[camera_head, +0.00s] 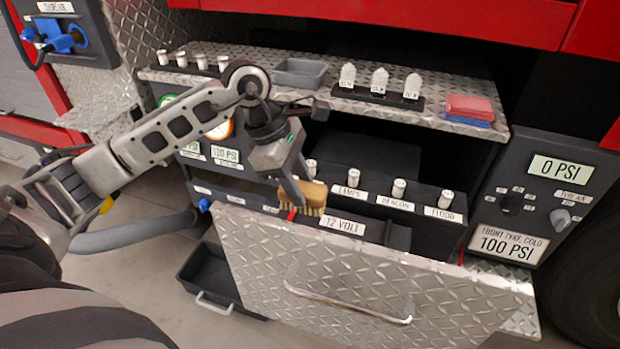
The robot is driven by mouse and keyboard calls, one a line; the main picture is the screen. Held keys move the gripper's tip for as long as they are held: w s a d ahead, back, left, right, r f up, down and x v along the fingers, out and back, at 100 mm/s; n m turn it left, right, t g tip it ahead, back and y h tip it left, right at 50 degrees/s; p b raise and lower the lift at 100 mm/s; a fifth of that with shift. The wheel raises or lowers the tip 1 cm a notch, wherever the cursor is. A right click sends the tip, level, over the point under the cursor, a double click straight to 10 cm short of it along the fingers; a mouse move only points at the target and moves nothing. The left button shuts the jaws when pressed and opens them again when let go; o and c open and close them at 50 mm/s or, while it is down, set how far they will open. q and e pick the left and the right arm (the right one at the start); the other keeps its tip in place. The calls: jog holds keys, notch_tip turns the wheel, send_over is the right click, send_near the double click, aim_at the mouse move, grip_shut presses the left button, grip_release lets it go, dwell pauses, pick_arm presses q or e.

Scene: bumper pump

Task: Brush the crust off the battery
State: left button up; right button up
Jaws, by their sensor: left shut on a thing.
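My left gripper (292,190) is shut on a brush (313,194) with a tan wooden back and pale bristles pointing down. The gripper holds the brush over the left part of the open drawer (380,285), next to a "12 VOLT" label (342,225). A bit of red shows just under the bristles. The dark battery (397,236) sits behind the tread-plate drawer front, mostly hidden by it. I cannot make out any crust, and cannot tell whether the bristles touch the battery. My right gripper is not in view.
A shelf above holds a grey tray (300,72), several white fuses and red and blue cloths (469,107). A row of labelled switches (398,188) runs behind the drawer. A black bin (212,280) stands below left. A gauge panel (535,200) is at right.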

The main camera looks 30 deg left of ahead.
pick_arm(q)
jog(key=shift+f+b, duration=1.5)
jog(key=shift+f, duration=1.3)
jog(key=shift+r, duration=0.15)
